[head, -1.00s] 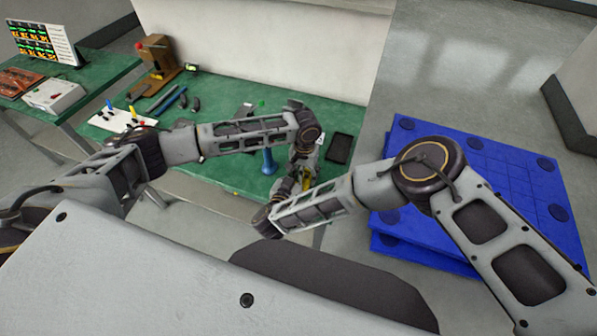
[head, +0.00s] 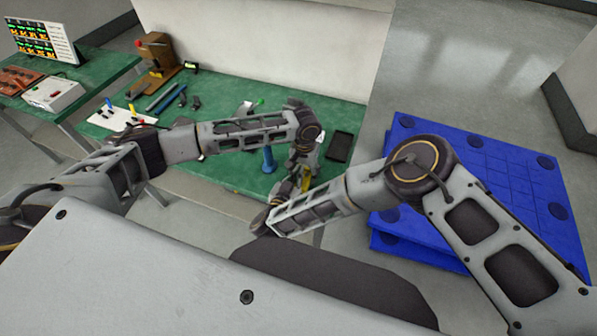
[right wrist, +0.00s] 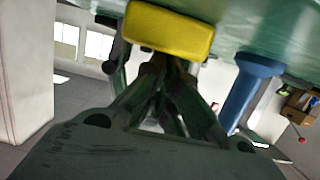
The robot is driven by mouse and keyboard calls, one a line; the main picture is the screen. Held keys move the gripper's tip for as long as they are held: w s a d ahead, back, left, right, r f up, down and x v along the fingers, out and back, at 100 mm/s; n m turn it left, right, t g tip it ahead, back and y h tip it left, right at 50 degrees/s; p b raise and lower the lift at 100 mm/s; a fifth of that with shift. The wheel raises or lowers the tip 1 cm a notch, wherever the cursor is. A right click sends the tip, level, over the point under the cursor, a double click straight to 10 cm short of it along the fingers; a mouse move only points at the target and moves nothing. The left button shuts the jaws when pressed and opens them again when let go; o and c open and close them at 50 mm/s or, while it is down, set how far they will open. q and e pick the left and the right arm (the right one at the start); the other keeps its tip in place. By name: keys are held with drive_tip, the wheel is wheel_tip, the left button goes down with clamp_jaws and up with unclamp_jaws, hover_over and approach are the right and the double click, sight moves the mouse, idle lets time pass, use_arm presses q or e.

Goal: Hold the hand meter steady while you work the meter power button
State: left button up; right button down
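A yellow body, likely the hand meter (right wrist: 168,30), sits close ahead of my right gripper (right wrist: 168,75) in the right wrist view. Only a small yellow part of it shows in the head view (head: 306,181), between my two wrists. My right gripper's dark fingers converge and look shut, with their tips just at or under the yellow body; I cannot tell whether they touch. My left gripper (head: 302,160) is at the same spot, largely hidden by its own wrist; its fingers cannot be made out. The meter power button cannot be seen.
A blue upright handle (head: 268,159) stands beside the grippers on the green bench (head: 225,170). A dark flat tray (head: 340,146) lies to their right. Tools and a white board (head: 112,119) lie on the left. A blue pallet (head: 520,190) stands on the floor at right.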

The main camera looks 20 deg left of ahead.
drive_tip(key=shift+v, duration=3.4)
drive_tip(key=shift+r, duration=0.1)
use_arm(q)
drive_tip(key=o, duration=1.2)
drive_tip(key=shift+w, duration=0.1)
use_arm(e)
drive_tip(key=shift+w+a, duration=0.1)
use_arm(q)
drive_tip(key=shift+r, duration=0.15)
wheel_tip(320, 180, up, 12)
drive_tip(key=shift+f, duration=0.15)
drive_tip(key=shift+f, duration=0.1)
